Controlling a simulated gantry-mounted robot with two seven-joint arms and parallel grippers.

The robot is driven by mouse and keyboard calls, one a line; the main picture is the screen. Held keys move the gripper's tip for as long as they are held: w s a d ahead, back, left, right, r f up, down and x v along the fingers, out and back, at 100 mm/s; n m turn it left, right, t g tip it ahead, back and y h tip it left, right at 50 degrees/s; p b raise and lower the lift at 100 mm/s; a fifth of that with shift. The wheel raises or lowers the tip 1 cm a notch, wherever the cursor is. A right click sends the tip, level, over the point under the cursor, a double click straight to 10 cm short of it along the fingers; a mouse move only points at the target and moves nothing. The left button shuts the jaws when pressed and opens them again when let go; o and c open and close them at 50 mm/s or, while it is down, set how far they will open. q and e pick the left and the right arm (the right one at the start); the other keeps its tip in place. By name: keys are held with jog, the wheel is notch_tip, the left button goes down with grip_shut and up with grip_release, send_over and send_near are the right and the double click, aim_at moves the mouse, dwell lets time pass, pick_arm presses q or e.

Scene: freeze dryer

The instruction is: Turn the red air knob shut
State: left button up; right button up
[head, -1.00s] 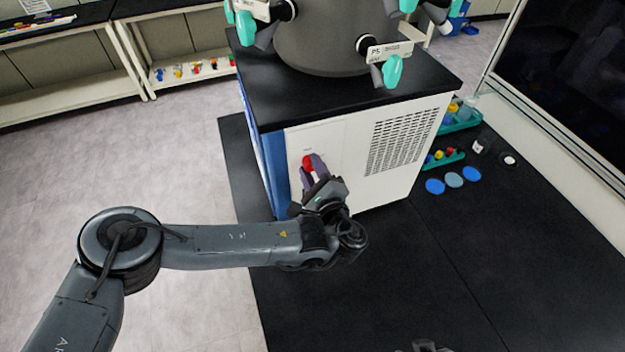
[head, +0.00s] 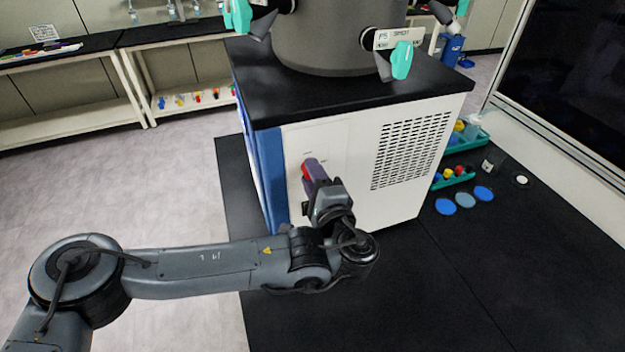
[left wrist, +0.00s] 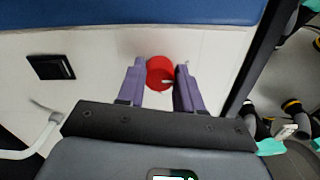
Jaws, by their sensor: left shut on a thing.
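The red air knob (head: 306,172) is on the white front panel of the freeze dryer (head: 345,150), near its blue left edge. It also shows in the left wrist view (left wrist: 160,73) as a red disc with a small pale mark. My left gripper (head: 314,170) has its purple fingers on the knob. In the left wrist view my left gripper (left wrist: 161,80) has one finger on each side of the knob, shut on it. The fingers hide part of the knob in the head view. My right gripper is not in view.
A black worktop (head: 270,100) covers the cabinet, with a grey drum (head: 335,40) and teal-handled valves above. A vent grille (head: 412,150) is on the panel's right. Teal trays (head: 455,176) and blue discs (head: 445,206) lie on the dark mat at right. A black socket (left wrist: 50,67) is beside the knob.

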pick_arm(q)
jog(key=o, duration=1)
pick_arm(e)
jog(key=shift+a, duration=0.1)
pick_arm(q)
jog(key=shift+o, duration=0.2)
